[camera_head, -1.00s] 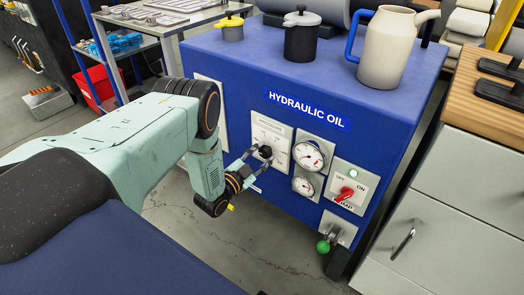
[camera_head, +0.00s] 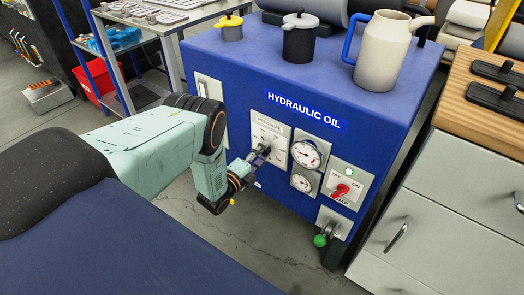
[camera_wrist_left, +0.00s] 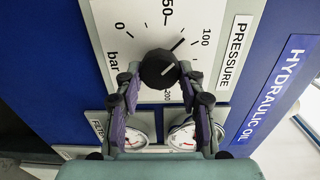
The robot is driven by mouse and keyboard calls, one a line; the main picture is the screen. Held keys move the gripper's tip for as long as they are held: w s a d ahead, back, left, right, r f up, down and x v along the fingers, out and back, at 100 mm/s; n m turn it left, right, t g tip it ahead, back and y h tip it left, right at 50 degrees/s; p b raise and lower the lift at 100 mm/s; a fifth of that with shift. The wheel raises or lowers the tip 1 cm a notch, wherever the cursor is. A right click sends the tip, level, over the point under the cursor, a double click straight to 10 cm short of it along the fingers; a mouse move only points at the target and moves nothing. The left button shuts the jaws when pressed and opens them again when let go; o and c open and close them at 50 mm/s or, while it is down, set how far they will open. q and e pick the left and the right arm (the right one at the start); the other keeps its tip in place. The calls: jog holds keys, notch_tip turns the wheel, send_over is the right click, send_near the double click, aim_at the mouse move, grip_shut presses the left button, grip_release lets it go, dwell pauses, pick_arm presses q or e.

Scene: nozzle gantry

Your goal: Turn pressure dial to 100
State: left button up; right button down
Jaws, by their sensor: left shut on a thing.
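The pressure dial is a round black knob (camera_wrist_left: 158,68) on a white scale plate (camera_head: 270,130) on the front of the blue hydraulic oil cabinet (camera_head: 232,88). The fingers partly cover the lower scale. My right gripper is not in view.
Two round gauges (camera_head: 307,153) sit right of the dial, and a red switch (camera_head: 341,190) with a lit green lamp is farther right. A green-knobbed valve (camera_head: 320,240) is below. A jug (camera_head: 382,50) and pots stand on the cabinet. Wooden-topped drawers (camera_head: 440,190) are at right.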

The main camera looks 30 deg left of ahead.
pick_arm(q)
jog(key=shift+a+m+p, duration=0.1)
jog(key=shift+m+p, duration=0.3)
jog(key=shift+m, duration=1.2)
jog(key=o, duration=1.1)
jog(key=shift+o, duration=0.2)
jog(key=s, duration=1.2)
jog(key=shift+a, duration=0.4)
